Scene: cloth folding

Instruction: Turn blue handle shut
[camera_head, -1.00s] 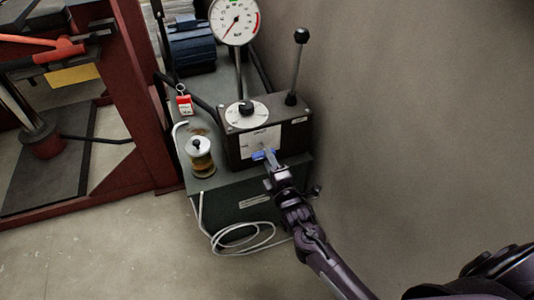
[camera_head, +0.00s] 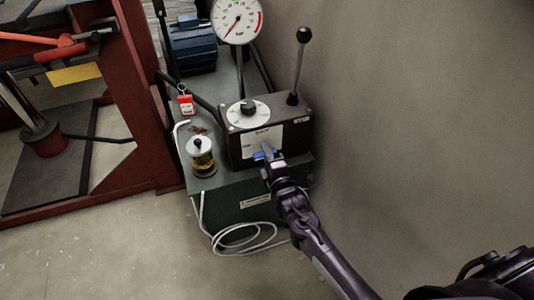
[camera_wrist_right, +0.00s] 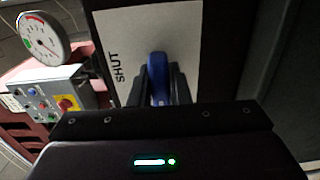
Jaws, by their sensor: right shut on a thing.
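The blue handle (camera_head: 258,156) is on the front of the dark control box (camera_head: 235,151) in the head view. In the right wrist view the blue handle (camera_wrist_right: 157,72) stands between my two fingers, in front of a white plate (camera_wrist_right: 124,42) with the word SHUT to its left. My right gripper (camera_head: 268,153) is shut on the handle; its fingers hide part of it. The right gripper also shows in the right wrist view (camera_wrist_right: 158,88). My left gripper is not in view.
A black-knobbed lever (camera_head: 298,70) and a dial gauge (camera_head: 237,20) rise above the box. A glass jar (camera_head: 201,157) stands left of it. A wall (camera_head: 420,120) is close on the right.

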